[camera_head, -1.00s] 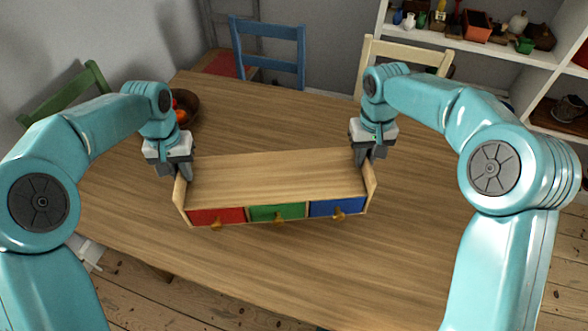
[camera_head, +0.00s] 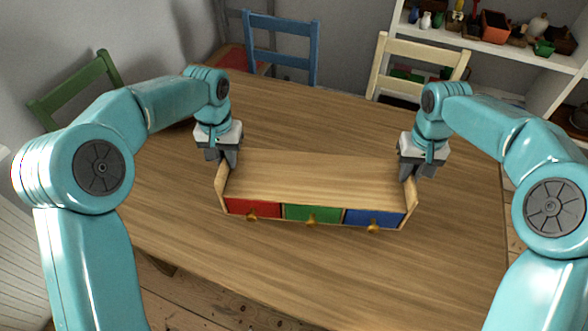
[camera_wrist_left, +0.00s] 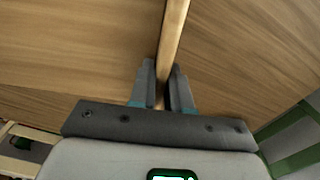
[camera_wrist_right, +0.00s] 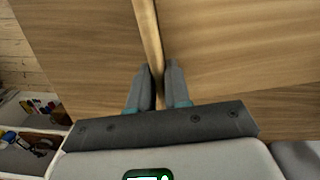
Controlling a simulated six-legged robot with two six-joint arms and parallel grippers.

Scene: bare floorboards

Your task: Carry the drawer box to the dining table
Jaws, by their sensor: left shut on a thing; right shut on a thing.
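The drawer box (camera_head: 312,178) is a wooden box with a red, a green and a blue drawer front, each with a brass-coloured knob. It is over the dining table (camera_head: 300,265) in the head view; I cannot tell whether it touches the tabletop. My left gripper (camera_head: 226,163) is shut on its left end panel, which also shows between the fingers in the left wrist view (camera_wrist_left: 171,40). My right gripper (camera_head: 411,172) is shut on its right end panel, seen in the right wrist view (camera_wrist_right: 149,35).
A green chair (camera_head: 80,90), a blue chair (camera_head: 281,47) and a cream chair (camera_head: 420,65) stand around the table. A white shelf (camera_head: 490,50) with pots is at the back right. The tabletop in front of the box is clear.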

